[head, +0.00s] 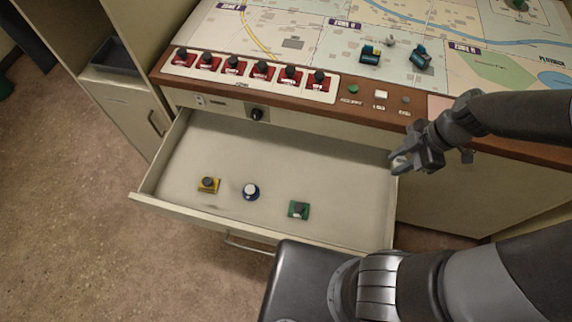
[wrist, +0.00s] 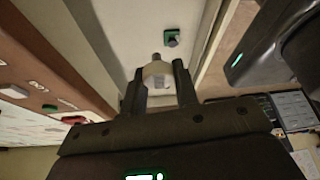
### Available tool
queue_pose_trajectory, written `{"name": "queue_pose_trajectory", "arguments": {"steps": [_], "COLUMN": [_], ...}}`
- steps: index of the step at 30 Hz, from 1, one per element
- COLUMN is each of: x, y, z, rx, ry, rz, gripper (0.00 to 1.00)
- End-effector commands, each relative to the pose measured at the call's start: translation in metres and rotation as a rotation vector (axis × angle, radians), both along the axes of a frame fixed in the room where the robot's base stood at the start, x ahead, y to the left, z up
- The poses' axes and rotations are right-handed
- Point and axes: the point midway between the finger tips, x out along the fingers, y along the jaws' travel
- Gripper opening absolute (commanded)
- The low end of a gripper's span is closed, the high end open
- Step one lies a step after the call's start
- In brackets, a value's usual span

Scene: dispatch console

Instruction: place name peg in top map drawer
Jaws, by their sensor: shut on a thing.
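My gripper (head: 402,160) is shut on a pale cream peg with a grey knob. The held peg (wrist: 157,70) shows between both fingers in the wrist view, and only a little of it shows in the head view. The map drawer (head: 270,160) is pulled open below the map console. My gripper is at the drawer's right side, near the console's front edge; its exact height over the drawer is hard to tell.
The console top carries a row of red switches (head: 262,72), small buttons (head: 380,94) and two dark blue pieces (head: 370,55) on the map. A black knob (head: 256,114) sits above the drawer. The drawer's back and right-hand middle are clear. An open cabinet (head: 115,70) stands left.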

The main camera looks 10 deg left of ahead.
Motion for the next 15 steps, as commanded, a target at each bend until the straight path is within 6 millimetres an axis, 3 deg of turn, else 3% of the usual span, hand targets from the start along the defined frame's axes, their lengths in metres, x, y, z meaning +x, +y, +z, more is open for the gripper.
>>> {"name": "queue_pose_trajectory", "arguments": {"steps": [15], "x": [-0.001], "y": [0.002], "z": [-0.108], "rx": [0.005], "ry": [0.006], "rz": [0.005], "gripper": [0.06]}}
